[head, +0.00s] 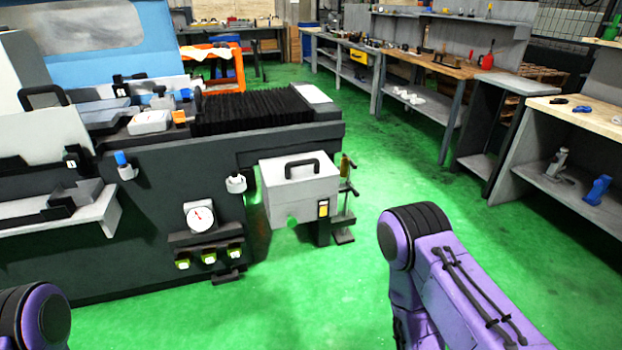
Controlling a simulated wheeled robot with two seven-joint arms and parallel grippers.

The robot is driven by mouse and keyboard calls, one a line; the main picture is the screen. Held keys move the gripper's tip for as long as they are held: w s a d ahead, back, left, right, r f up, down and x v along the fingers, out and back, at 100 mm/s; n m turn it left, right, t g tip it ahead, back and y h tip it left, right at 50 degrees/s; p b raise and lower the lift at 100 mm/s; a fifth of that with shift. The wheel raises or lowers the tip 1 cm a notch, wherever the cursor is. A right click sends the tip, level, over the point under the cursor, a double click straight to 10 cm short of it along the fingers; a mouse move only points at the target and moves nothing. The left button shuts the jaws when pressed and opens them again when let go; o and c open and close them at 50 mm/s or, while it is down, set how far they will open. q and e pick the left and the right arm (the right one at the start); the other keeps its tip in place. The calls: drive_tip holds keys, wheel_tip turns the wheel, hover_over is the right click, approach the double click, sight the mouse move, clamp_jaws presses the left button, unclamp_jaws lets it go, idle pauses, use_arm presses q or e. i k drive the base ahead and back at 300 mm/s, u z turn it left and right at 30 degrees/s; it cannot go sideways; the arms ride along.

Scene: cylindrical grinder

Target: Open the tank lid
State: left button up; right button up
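A light grey box-shaped tank (293,205) is fixed at the right end of the dark grinder. Its flat lid (283,174) carries a black bar handle (302,168) and looks closed. A yellow-and-black switch plate shows on the tank's front right corner. A purple and black link of my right arm stands at the lower right, apart from the tank. A small part of my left arm shows at the lower left corner. Neither gripper is in the picture.
The grinder body (150,245) fills the left side, with a dial gauge (200,217) on its front. A small stand (344,215) rises beside the tank's right side. Workbenches (430,65) line the right and back. The green floor (300,310) in front is clear.

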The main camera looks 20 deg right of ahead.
sight(286, 170)
drive_tip(key=u, duration=0.7)
drive_tip(key=k, duration=0.15)
drive_tip(key=z, duration=1.85)
drive_tip(key=i, duration=1.5)
drive_tip(key=u, duration=0.75)
